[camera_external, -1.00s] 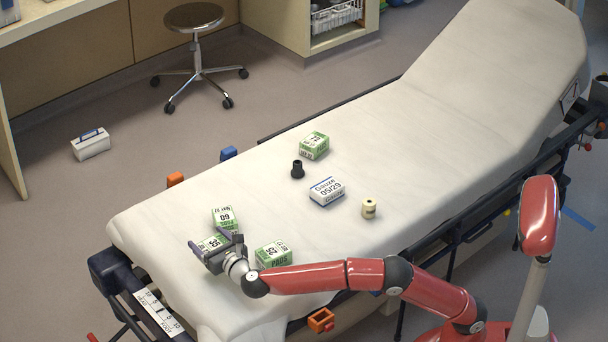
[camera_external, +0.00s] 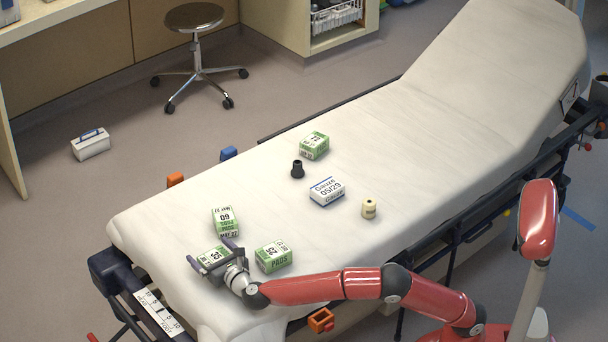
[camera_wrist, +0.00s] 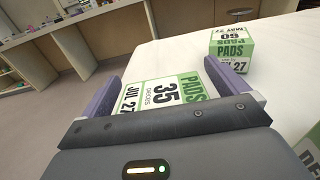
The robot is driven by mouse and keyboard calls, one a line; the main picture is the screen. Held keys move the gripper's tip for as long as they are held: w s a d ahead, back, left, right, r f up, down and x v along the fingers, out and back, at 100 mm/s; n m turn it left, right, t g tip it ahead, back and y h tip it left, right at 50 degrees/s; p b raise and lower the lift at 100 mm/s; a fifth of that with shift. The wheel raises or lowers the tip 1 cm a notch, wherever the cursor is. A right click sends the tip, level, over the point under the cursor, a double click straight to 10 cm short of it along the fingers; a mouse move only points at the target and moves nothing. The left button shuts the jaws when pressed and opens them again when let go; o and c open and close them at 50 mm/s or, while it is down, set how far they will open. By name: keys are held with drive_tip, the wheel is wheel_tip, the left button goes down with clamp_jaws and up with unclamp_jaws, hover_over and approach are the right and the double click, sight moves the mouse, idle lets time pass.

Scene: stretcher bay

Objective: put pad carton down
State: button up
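The green-and-white pad carton marked 35 (camera_external: 213,256) is between the purple fingers of my gripper (camera_external: 211,251), at the near-left end of the stretcher. In the wrist view its label (camera_wrist: 160,94) fills the space between the two fingers of my gripper (camera_wrist: 160,75), which is shut on it. The carton's underside is hidden, so I cannot tell whether it touches the sheet.
The white stretcher (camera_external: 430,110) also holds another green carton (camera_external: 314,145), a gauze carton (camera_external: 327,191), a black piece (camera_external: 298,169) and a cream roll (camera_external: 369,208). The sheet left of the 60 carton is clear. The stretcher's left edge is close to my gripper.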

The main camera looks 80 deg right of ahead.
drive_tip(key=shift+r, duration=0.2)
drive_tip(key=shift+s+a+p, duration=0.1)
drive_tip(key=shift+a+p, duration=0.1)
drive_tip(key=shift+p, duration=0.1)
drive_tip(key=b+v, duration=0.1)
drive_tip(key=v, duration=1)
drive_tip(key=shift+s+a+b, duration=0.15)
drive_tip(key=shift+s+b, duration=0.1)
drive_tip(key=shift+b, duration=0.05)
